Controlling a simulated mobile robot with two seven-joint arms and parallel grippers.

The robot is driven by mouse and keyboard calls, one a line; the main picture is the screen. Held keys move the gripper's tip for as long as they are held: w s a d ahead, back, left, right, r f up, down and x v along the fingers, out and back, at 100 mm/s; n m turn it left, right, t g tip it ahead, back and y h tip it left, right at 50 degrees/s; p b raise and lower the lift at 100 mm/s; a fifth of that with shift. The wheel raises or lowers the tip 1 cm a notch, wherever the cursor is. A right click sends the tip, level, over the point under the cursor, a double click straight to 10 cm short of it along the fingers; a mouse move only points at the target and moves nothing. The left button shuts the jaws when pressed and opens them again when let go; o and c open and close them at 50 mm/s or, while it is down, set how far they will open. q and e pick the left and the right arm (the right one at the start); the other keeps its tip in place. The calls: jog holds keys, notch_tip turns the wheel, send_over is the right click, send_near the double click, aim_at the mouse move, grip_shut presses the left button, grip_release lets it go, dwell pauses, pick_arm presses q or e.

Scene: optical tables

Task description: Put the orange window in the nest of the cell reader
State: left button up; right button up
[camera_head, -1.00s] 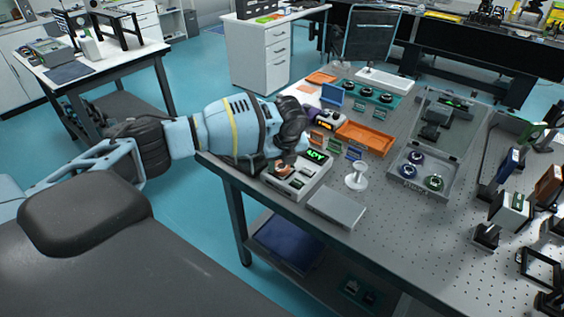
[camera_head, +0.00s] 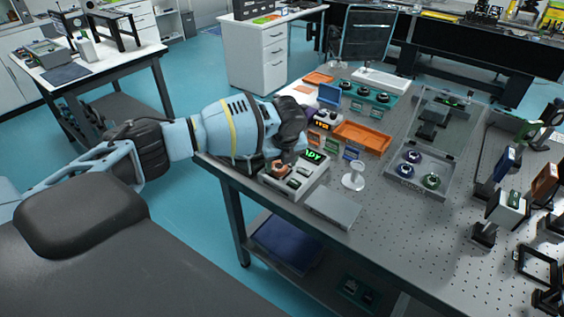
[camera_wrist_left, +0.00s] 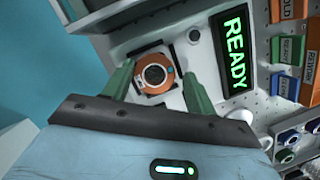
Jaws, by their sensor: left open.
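The cell reader (camera_head: 312,182) is a light grey box on the near left edge of the perforated table, with a green lit display that reads READY in the left wrist view (camera_wrist_left: 234,52). My left gripper (camera_wrist_left: 158,82) is open, with one green finger on each side of the window and visible gaps between. In the head view the gripper (camera_head: 288,148) is over the reader and partly hides it. My right gripper is out of view.
A white round stand (camera_head: 353,177) and a flat grey box (camera_head: 333,208) are near the reader. Small coloured labelled holders (camera_head: 350,152) and an orange tray (camera_head: 362,137) are behind. A grey case (camera_head: 402,184) with round parts stands to the right.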

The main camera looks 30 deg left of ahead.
pick_arm(q)
jog(key=shift+s+a+f, duration=0.1)
jog(key=shift+s+f, duration=0.15)
jog(key=shift+f, duration=0.2)
jog(key=shift+s+a+f, duration=0.1)
jog(key=shift+s+f, duration=0.15)
jog(key=shift+f, duration=0.2)
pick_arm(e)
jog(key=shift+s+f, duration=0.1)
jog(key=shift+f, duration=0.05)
pick_arm(q)
jog(key=shift+r, duration=0.3)
jog(key=p+v, duration=0.1)
jog(key=v, duration=1.2)
jog(key=shift+w+r, duration=0.2)
jog(key=shift+w, duration=0.15)
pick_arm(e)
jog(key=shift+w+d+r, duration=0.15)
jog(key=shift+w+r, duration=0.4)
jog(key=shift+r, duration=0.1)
pick_arm(q)
jog(key=shift+a, duration=0.1)
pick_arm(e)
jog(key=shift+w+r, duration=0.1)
